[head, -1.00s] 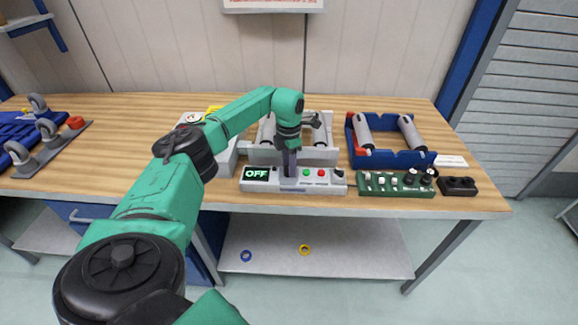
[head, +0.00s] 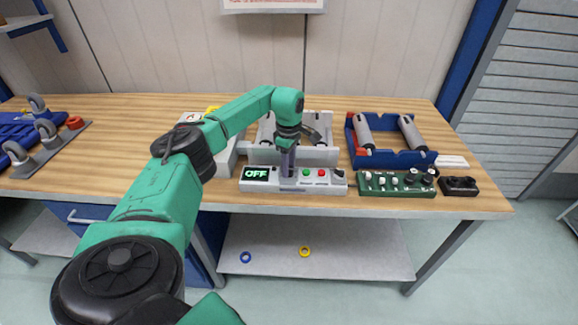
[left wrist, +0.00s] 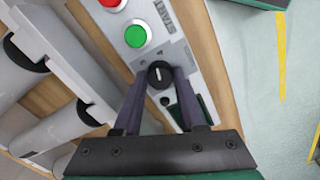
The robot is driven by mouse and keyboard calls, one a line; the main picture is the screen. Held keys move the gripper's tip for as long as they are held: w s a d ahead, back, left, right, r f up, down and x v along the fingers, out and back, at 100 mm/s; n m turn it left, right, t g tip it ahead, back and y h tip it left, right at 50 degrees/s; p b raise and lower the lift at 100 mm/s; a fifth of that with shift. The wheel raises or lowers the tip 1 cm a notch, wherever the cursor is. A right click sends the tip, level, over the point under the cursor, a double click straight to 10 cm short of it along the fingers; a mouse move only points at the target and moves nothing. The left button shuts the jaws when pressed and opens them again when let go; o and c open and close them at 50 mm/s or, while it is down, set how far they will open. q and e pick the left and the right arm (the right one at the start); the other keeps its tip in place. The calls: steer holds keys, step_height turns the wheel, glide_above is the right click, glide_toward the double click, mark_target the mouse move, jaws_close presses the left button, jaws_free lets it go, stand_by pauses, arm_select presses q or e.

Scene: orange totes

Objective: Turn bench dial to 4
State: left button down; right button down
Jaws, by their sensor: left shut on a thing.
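The bench control panel (head: 262,187) is a pale box at the front edge of the bench. Its display (head: 256,174) reads OFF in green. In the left wrist view the dial (left wrist: 159,73) is a black knob with a white pointer line, beside a green button (left wrist: 136,36). My left gripper (head: 288,172) points down at the panel just right of the display. In the left wrist view its two dark fingers (left wrist: 160,78) are closed on both sides of the dial. My right gripper is not in view.
Behind the panel is a grey roller fixture (head: 262,152). To the right are a blue tray with rollers (head: 398,158), a green board with knobs (head: 397,191) and a black box (head: 459,187). Casters on a plate (head: 62,138) lie far left. Bench space between is clear.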

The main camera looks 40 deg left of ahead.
arm_select(q)
steer(key=shift+a+r+m, duration=0.1)
steer(key=shift+m, duration=1.1)
steer(key=shift+w, duration=0.1)
steer(key=shift+c, duration=2.4)
jaws_free()
step_height(320, 180, up, 14)
steer(key=b, duration=0.1)
steer(key=shift+r+b, duration=0.25)
steer(key=shift+b, duration=0.1)
